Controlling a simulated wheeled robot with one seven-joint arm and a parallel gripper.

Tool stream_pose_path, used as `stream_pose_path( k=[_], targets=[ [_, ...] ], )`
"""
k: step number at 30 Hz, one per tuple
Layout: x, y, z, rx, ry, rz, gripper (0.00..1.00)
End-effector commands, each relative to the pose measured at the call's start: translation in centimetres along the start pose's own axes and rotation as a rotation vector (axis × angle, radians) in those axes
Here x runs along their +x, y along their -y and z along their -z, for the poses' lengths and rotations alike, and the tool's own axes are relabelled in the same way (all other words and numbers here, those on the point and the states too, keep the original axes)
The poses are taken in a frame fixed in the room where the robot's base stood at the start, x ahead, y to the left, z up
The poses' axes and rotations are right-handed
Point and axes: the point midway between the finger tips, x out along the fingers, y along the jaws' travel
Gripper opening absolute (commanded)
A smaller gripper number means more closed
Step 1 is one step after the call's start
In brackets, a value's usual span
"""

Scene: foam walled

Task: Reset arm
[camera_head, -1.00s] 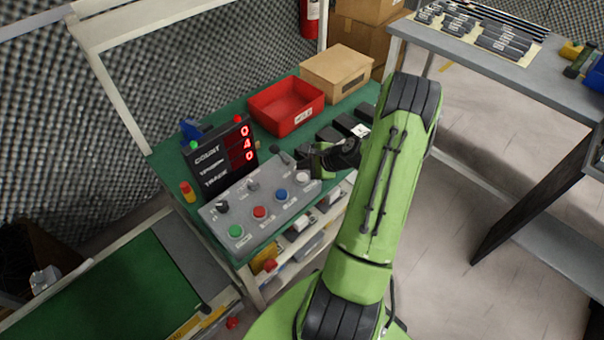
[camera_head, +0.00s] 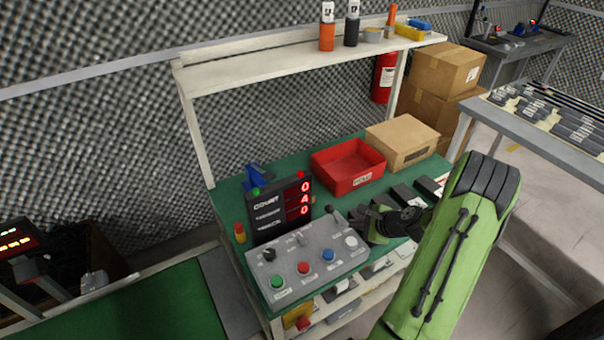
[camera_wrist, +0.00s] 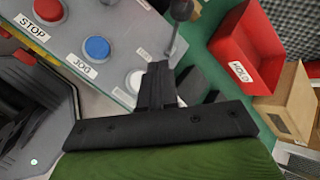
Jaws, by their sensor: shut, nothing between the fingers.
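My green arm (camera_head: 440,250) reaches in from the lower right of the head view. My gripper (camera_head: 362,220) is at the right end of the grey control panel (camera_head: 323,246), near its white button (camera_head: 351,242) and lever. In the wrist view my gripper (camera_wrist: 158,70) is shut and empty, its black fingers together. Its tips are beside the lever (camera_wrist: 175,40) and the white button (camera_wrist: 136,80); I cannot tell whether they touch. The panel also has blue (camera_head: 328,256), red (camera_head: 303,268) and green (camera_head: 277,282) buttons and a black knob (camera_head: 269,251).
A counter display (camera_head: 283,212) reading 0, 4, 0 stands behind the panel. A red bin (camera_head: 347,184) and a cardboard box (camera_head: 401,142) stand farther back on the green bench. Dark blocks (camera_head: 408,196) lie by my gripper. A grey table (camera_head: 540,121) is at the right.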

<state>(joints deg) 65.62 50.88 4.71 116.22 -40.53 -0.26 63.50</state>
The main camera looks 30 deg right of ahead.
Motion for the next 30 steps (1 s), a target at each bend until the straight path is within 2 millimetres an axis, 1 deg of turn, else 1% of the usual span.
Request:
stream_pose_path(
  k=[3,5,7,8,9,11,12,14,15,17,18,20,21,23,24,25,27,30],
  targets=[
    [0.0,0.0,0.0,-0.001,0.0,0.0,0.0],
    [-0.2,0.2,-0.7,-0.03,0.0,-0.009,0.0],
    [-1.1,0.9,-3.1,-0.14,-0.004,-0.044,0.0],
    [-1.7,1.2,-4.7,-0.213,-0.006,-0.068,0.0],
    [-2.7,1.6,-7.2,-0.332,-0.012,-0.106,0.0],
    [-4.6,1.9,-11.3,-0.531,-0.02,-0.168,0.0],
    [-6.0,1.8,-14.0,-0.662,-0.024,-0.209,0.0],
    [-8.3,1.4,-17.6,-0.851,-0.031,-0.262,0.0],
    [-10.0,0.9,-19.9,-0.972,-0.036,-0.293,0.0],
    [-12.6,0.0,-23.0,-1.146,-0.042,-0.333,0.0],
    [-14.4,-0.7,-24.8,-1.257,-0.046,-0.355,0.0],
    [-17.3,-1.9,-27.3,-1.419,-0.05,-0.381,0.0],
    [-19.3,-2.9,-28.6,-1.522,-0.052,-0.396,0.0],
    [-22.3,-4.4,-30.3,-1.67,-0.052,-0.41,0.0],
    [-24.2,-5.5,-31.1,-1.762,-0.05,-0.416,0.0],
    [-25.6,-6.2,-31.6,-1.828,-0.048,-0.418,0.0],
    [-28.4,-7.9,-32.0,-1.957,-0.039,-0.419,0.0],
    [-30.9,-9.7,-32.0,-2.083,-0.024,-0.415,0.0]
  ],
)
